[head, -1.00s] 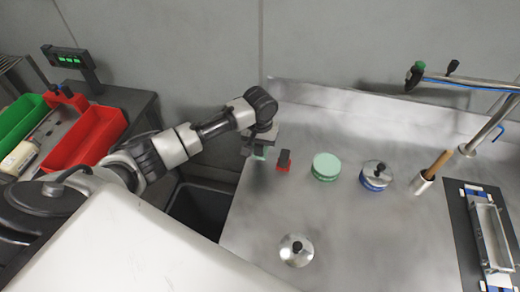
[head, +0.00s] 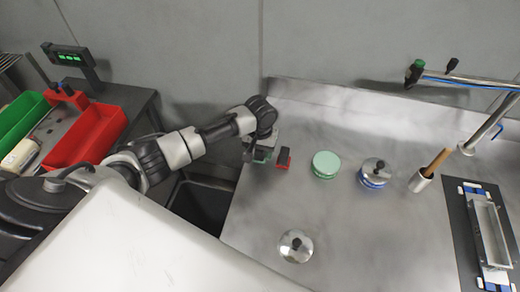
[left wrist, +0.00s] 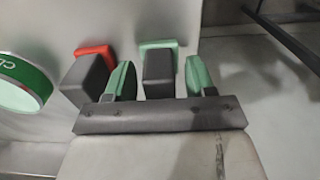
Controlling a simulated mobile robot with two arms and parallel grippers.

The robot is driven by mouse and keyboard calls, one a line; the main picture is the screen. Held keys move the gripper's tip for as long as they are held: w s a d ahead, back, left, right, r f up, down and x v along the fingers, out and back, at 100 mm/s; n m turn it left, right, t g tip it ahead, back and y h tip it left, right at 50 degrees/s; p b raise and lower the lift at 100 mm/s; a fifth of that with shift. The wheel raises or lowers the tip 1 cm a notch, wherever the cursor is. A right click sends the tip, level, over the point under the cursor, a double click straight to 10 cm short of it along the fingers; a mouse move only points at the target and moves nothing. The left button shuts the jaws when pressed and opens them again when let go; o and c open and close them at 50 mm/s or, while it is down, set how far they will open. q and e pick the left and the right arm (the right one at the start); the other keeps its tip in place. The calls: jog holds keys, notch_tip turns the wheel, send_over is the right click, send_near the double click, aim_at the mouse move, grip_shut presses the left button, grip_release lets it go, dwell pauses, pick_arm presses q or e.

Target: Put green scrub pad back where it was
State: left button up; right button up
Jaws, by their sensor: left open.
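The green scrub pad (left wrist: 158,45) has a dark block-shaped grip and sits by the left edge of the steel counter. In the left wrist view it is between the two spread fingers of my left gripper (left wrist: 160,82), with gaps visible on both sides. In the head view my left gripper (head: 262,150) hangs over that spot and hides most of the pad. A red scrub pad (head: 283,160) with a dark grip stands just right of it; it also shows in the left wrist view (left wrist: 93,50). My right gripper is not in view.
A round green-topped container (head: 326,164), a blue-based one with a metal lid (head: 375,173) and a steel lid (head: 296,246) stand on the counter (head: 340,220). A dark bin (head: 200,205) lies left of the counter edge. Red (head: 88,138) and green trays are far left.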

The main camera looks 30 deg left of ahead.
pick_arm(q)
jog(key=shift+r, duration=0.1)
notch_tip(320, 180, up, 12)
jog(key=b, duration=0.1)
dwell(0.4)
dwell(0.4)
